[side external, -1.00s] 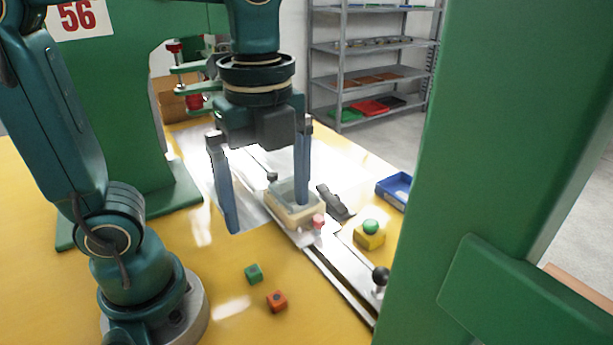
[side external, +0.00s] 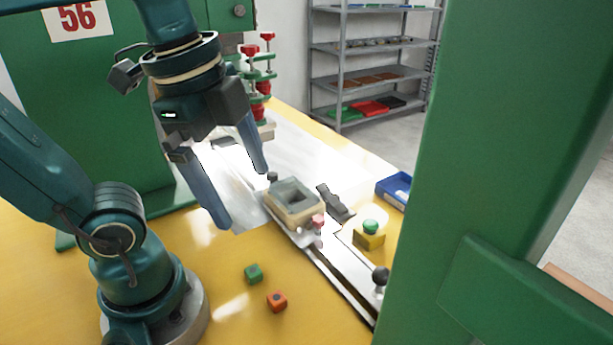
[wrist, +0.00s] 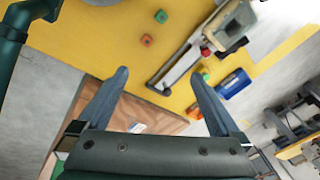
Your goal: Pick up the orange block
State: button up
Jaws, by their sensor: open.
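The orange block (side external: 277,301) is a small cube on the yellow table, near the front of the side external view. It also shows in the wrist view (wrist: 146,40), beyond my fingertips and near the top. My gripper (side external: 246,198) is open and empty, with its two blue fingers apart. It hangs above the table, up and to the left of the orange block, and is tilted. In the wrist view the gripper's fingertips (wrist: 158,77) point toward the top, and the block lies between their directions, clear of both.
A green block (side external: 253,273) sits just beside the orange one. A rail with a beige box-like fixture (side external: 293,202), a yellow button box (side external: 369,236) and a blue tray (side external: 396,190) lie to the right. A large green post (side external: 500,150) stands in the foreground.

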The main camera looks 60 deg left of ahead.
jog(key=f+n+t, duration=0.1)
jog(key=n, duration=0.2)
jog(key=w+f+n+t, duration=0.1)
jog(key=f+n, duration=0.1)
jog(key=n, duration=0.1)
jog(key=f+n, duration=0.2)
jog(key=n, duration=0.2)
jog(key=shift+w+a+f+t, duration=0.1)
jog(key=shift+w+a+t, duration=0.05)
jog(key=shift+a+t, duration=0.25)
jog(key=shift+w+n, duration=0.2)
jog(key=shift+n, duration=0.3)
jog(key=c, duration=0.5)
jog(key=shift+c, duration=0.2)
